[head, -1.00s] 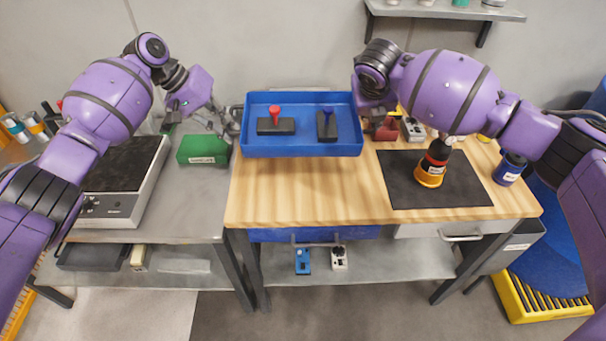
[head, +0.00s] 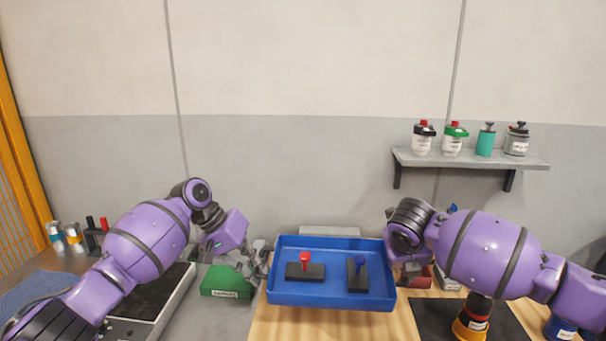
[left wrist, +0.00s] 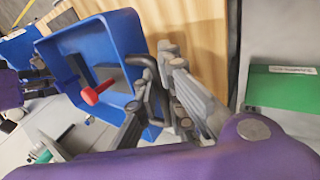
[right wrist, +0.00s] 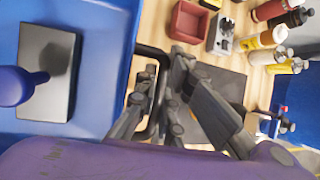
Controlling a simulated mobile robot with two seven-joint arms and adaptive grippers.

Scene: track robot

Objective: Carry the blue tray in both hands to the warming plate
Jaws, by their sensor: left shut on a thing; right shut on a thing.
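The blue tray (head: 330,299) is at the wooden table's left part and looks level; I cannot tell whether it touches the table. It bears a red-knobbed block (head: 304,268) and a blue-knobbed block (head: 358,275). My left gripper (head: 258,258) is shut on the tray's left handle, seen closely in the left wrist view (left wrist: 160,85). My right gripper is shut on the right handle, seen in the right wrist view (right wrist: 162,95); my own wrist mostly hides it in the head view. The warming plate (head: 160,290), with a dark top, is at the left, partly behind my left arm.
A green box (head: 227,282) stands between the tray and the warming plate. A dark mat (head: 435,318) with an orange-and-black container (head: 472,318) is right of the tray. A wall shelf (head: 470,160) holds several bottles. The warming plate's top looks clear where visible.

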